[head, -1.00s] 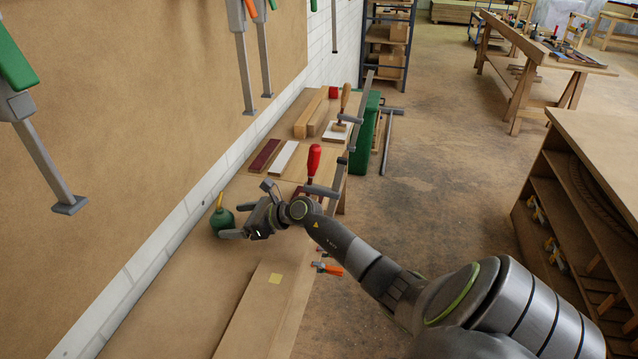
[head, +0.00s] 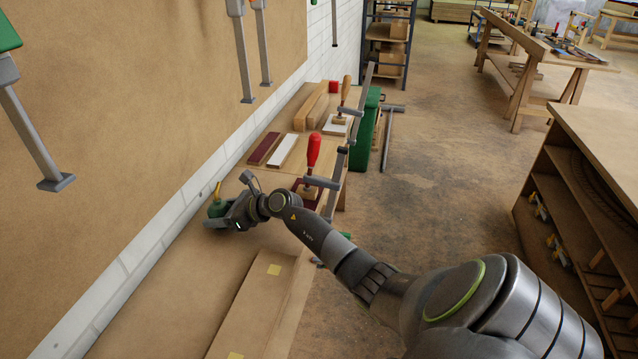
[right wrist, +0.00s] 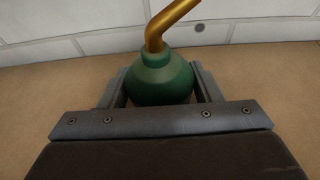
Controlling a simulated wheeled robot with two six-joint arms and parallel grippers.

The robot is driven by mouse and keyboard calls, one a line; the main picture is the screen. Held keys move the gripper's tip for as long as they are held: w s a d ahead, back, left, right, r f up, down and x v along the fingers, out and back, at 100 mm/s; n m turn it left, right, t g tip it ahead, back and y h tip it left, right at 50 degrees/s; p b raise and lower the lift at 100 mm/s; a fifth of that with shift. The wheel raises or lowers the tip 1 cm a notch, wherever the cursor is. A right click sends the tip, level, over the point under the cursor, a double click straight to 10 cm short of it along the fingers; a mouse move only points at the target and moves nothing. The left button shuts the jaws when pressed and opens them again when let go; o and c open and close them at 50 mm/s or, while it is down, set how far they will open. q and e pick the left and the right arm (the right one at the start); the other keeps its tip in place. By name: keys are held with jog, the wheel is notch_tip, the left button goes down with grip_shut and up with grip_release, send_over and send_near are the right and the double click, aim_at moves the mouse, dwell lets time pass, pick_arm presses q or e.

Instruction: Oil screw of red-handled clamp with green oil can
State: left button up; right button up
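The green oil can (head: 217,208), round with a bent brass spout, stands on the bench near the wall. In the right wrist view the can (right wrist: 160,80) is between the two fingers of my right gripper (right wrist: 160,88). The fingers look open around it; any contact is too fine to tell. In the head view my right gripper (head: 230,218) is low at the can. My left gripper is not in view.
A wooden-handled clamp (head: 344,92) stands farther along the bench edge. Dark red and white strips (head: 283,150) and wooden blocks (head: 311,105) lie on the bench. A wooden board with yellow squares (head: 250,300) lies at the front. Clamps hang on the left wall panel (head: 130,110).

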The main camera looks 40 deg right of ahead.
aim_at(215, 193)
jog(key=c, duration=0.4)
notch_tip(215, 193, up, 8)
jog(key=p, duration=0.7)
jog(key=shift+r, duration=0.1)
jog(key=shift+c, duration=0.3)
